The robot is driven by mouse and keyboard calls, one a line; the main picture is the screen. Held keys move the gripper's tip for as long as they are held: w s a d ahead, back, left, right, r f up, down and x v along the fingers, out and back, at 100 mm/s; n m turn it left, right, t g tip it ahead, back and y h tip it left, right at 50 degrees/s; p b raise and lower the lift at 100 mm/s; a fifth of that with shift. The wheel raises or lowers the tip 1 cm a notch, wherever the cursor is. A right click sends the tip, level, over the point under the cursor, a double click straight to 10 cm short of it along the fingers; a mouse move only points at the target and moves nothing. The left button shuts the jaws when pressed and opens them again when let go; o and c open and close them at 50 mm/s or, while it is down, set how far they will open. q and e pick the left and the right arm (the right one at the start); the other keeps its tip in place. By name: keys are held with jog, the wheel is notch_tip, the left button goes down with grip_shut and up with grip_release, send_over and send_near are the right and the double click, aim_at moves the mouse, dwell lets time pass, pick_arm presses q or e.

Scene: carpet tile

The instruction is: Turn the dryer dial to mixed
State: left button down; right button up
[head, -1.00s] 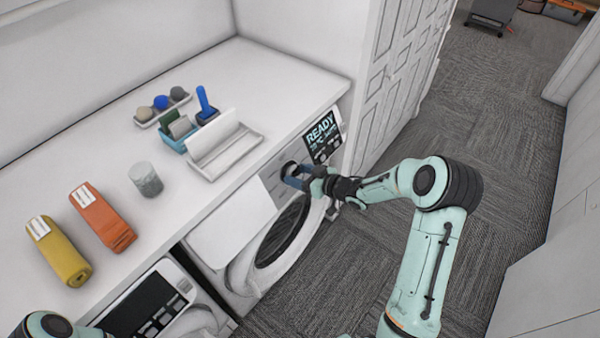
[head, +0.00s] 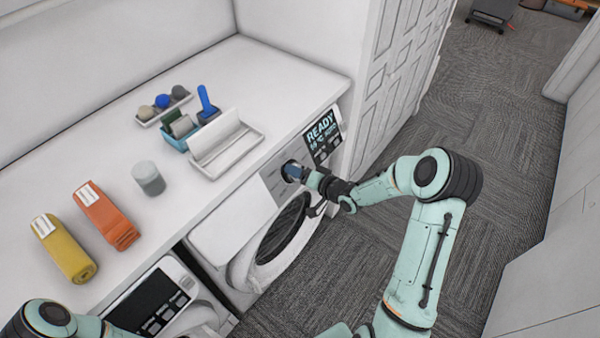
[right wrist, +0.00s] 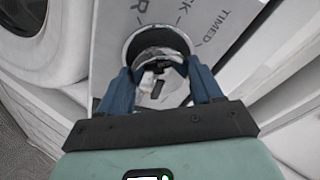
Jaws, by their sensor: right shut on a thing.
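The dryer (head: 237,272) is a white front-loading machine with a round door, under the counter. Its dial (right wrist: 160,72) shows in the right wrist view as a round knob with a dark rim, set in a grey panel (right wrist: 190,20) with printed labels; "TIMED" is readable, and I cannot read "mixed". My right gripper (right wrist: 160,88) has its blue fingers shut on the dial, one on each side. In the head view the right gripper (head: 296,172) reaches the panel and hides much of the dial. My left arm shows at the lower left, but its gripper is out of view.
A lit display (head: 322,138) reading "READY" is right of the dial. The counter (head: 255,75) holds a white tray (head: 225,145), a grey cup (head: 148,178), and orange (head: 106,215) and yellow (head: 64,248) packs. Carpeted floor (head: 460,190) is open at right.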

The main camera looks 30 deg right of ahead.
pick_arm(q)
jog(key=shift+w, duration=0.1)
pick_arm(e)
jog(key=shift+m, duration=0.6)
jog(key=o, duration=1.1)
jog(key=shift+c, duration=0.2)
pick_arm(q)
jog(key=shift+s+f+b, duration=0.55)
jog(key=shift+s+f, duration=0.2)
jog(key=shift+s, duration=0.2)
pick_arm(e)
jog(key=v, duration=1.3)
jog(key=shift+s+r, duration=0.15)
jog(key=shift+s, duration=0.1)
